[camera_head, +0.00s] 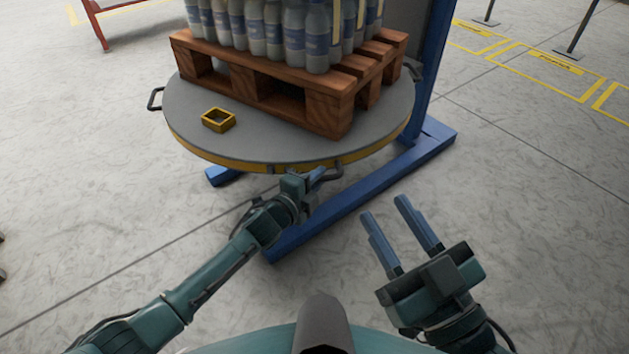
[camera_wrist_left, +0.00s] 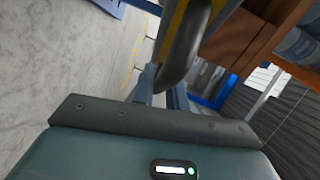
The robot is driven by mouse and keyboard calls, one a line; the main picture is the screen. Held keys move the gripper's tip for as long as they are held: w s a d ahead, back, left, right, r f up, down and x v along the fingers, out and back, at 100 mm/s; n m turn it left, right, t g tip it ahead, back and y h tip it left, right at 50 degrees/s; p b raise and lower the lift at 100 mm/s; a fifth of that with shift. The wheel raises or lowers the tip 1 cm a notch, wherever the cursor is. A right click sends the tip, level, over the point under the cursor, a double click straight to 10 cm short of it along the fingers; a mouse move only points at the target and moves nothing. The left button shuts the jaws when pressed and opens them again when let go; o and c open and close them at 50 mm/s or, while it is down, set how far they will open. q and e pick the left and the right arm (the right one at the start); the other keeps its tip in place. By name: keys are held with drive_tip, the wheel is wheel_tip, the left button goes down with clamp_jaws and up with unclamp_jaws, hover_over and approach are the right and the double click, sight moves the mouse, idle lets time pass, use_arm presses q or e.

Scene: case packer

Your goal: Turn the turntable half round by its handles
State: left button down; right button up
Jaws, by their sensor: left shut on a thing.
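The grey round turntable (camera_head: 190,118) with a yellow rim carries a wooden pallet (camera_head: 262,92) loaded with bottles. One dark handle (camera_head: 155,98) sticks out at its left side and another dark handle (camera_head: 331,174) at its near edge. My left gripper (camera_head: 318,177) is at the near handle and shut on it. The left wrist view shows that dark handle (camera_wrist_left: 184,45) close up, by the fingers. My right gripper (camera_head: 384,222) is open and empty, in front of the turntable to the right, above the floor.
A yellow square frame (camera_head: 218,120) lies on the turntable's bare left part. A blue base leg (camera_head: 345,205) runs along the floor from the blue column (camera_head: 430,75) behind. Yellow floor markings (camera_head: 540,65) lie at the back right.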

drive_tip(key=shift+w, duration=0.1)
idle(0.3)
use_arm(q)
drive_tip(key=c, duration=1.4)
unclamp_jaws()
use_arm(e)
drive_tip(key=shift+f, duration=0.1)
use_arm(q)
drive_tip(key=shift+s+a, duration=0.1)
drive_tip(key=shift+s, duration=0.05)
drive_tip(key=p+v, duration=0.5)
drive_tip(key=v, duration=0.7)
drive_tip(key=shift+s+a, duration=0.15)
drive_tip(key=shift+s, duration=0.2)
use_arm(e)
drive_tip(key=shift+d+f+n+g+h, duration=0.3)
drive_tip(key=shift+d+h, duration=0.2)
drive_tip(key=shift+h, duration=0.3)
use_arm(q)
drive_tip(key=shift+r, duration=0.1)
